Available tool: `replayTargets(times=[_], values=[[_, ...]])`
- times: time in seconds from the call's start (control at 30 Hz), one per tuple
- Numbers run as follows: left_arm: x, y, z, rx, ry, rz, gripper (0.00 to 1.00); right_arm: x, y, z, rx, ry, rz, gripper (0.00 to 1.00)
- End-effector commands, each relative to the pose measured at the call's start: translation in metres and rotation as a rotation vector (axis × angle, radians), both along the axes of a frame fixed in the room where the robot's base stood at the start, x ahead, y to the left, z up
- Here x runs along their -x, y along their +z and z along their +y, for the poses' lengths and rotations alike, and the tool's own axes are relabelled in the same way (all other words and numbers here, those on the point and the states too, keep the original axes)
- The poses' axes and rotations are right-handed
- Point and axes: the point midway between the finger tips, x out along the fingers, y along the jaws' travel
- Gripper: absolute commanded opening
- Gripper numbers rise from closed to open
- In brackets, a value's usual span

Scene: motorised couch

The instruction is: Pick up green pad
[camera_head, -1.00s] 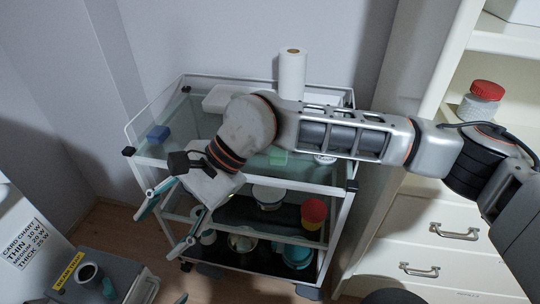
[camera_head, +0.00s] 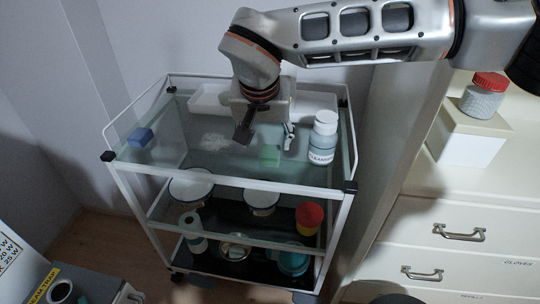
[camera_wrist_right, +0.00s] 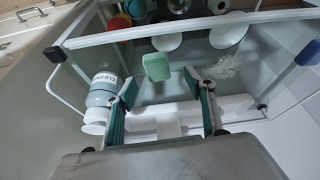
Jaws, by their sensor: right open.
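The green pad (camera_head: 270,156) lies on the glass top shelf of the white cart, left of the cleanser bottle (camera_head: 322,140). My right gripper (camera_head: 268,133) points down above the top shelf, just behind the pad, and is open and empty. In the right wrist view, the pad (camera_wrist_right: 156,67) shows just beyond the gap between the two teal-padded fingertips (camera_wrist_right: 162,86), apart from both. My left gripper is not in view.
A blue block (camera_head: 141,137) sits at the shelf's left, with a whitish powdery patch (camera_head: 214,141) between. A white tray (camera_head: 210,99) lies at the back. Rails edge the shelf. Bowls and a red-yellow container (camera_head: 308,216) stand below. A drawer cabinet (camera_head: 440,225) stands right.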

Motion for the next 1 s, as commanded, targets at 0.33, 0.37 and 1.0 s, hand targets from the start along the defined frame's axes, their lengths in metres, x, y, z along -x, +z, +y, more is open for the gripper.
replayTargets(times=[0.33,0.37,1.0], values=[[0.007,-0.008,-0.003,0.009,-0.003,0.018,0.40,-0.013,-0.039,-0.007,-0.003,-0.001,0.013,0.54],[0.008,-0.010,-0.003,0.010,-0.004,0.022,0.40,-0.015,-0.044,-0.008,-0.003,-0.002,0.014,0.54],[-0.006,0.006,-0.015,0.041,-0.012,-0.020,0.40,-0.024,-0.060,-0.009,-0.004,-0.002,0.004,0.21]])
